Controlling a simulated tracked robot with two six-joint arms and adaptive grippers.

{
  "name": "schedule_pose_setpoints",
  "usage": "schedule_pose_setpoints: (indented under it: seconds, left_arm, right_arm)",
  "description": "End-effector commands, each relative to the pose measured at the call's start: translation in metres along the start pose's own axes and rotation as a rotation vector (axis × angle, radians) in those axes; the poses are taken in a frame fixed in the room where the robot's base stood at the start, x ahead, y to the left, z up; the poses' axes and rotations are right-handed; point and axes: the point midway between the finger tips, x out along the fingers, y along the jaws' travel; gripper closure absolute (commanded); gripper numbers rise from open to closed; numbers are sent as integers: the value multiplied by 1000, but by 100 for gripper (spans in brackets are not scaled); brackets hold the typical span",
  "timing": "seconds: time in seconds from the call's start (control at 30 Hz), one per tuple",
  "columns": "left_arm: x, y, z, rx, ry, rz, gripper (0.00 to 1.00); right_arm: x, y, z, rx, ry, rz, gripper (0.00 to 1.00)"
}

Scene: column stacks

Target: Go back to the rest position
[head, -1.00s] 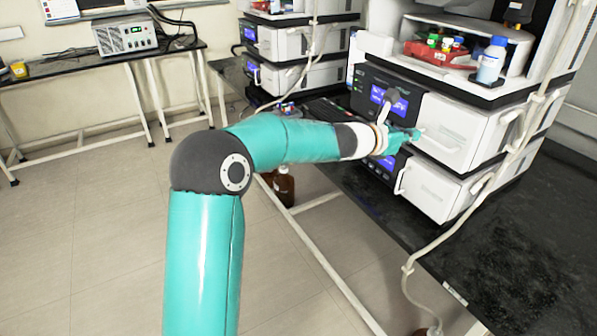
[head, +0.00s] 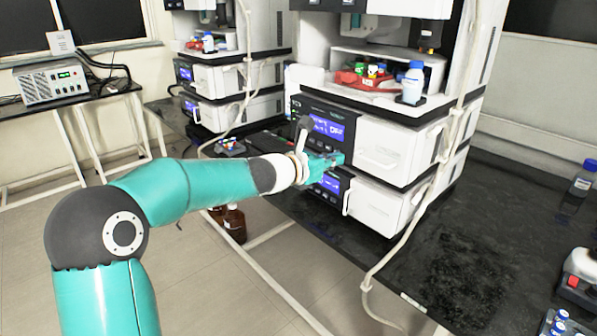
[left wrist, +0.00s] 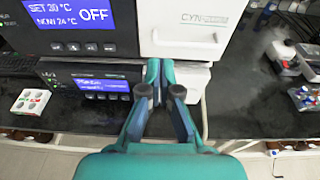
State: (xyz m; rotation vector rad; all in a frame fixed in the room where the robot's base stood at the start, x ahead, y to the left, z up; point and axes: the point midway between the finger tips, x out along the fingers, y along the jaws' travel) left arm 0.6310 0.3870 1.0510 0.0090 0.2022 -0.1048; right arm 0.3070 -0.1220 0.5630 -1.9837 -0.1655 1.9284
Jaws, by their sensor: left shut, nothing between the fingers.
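My left gripper (head: 338,158) is shut and empty. In the head view its arm comes in from the left, and the fingers are in front of the near column stack (head: 385,150), by its display panels. In the left wrist view the fingers (left wrist: 160,75) point at the lower unit (left wrist: 95,90), below the upper white door (left wrist: 188,28). I cannot tell whether the fingertips touch the stack. My right gripper is not in view.
A black bench (head: 450,265) carries the stacks, with bare room to the right of the near one. A pale hose (head: 418,205) hangs across its front. A red tray (head: 362,80) and a blue-capped bottle (head: 413,82) stand on its shelf. Brown bottles (head: 235,224) stand below the bench.

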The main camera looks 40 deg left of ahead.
Motion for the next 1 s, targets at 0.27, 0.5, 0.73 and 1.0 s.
schedule_pose_setpoints:
  seconds: [0.27, 0.5, 0.73, 1.0]
  left_arm:
    - [-58, 1, -1, 0, 2, 2, 100]
    - [-79, 1, -2, -1, 3, 1, 100]
    - [-72, -9, -1, -7, 18, -26, 100]
    - [-18, -86, -99, -39, 254, -227, 100]
  right_arm:
    - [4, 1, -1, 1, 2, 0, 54]
    - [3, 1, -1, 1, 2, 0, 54]
    - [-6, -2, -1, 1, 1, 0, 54]
    - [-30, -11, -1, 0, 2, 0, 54]
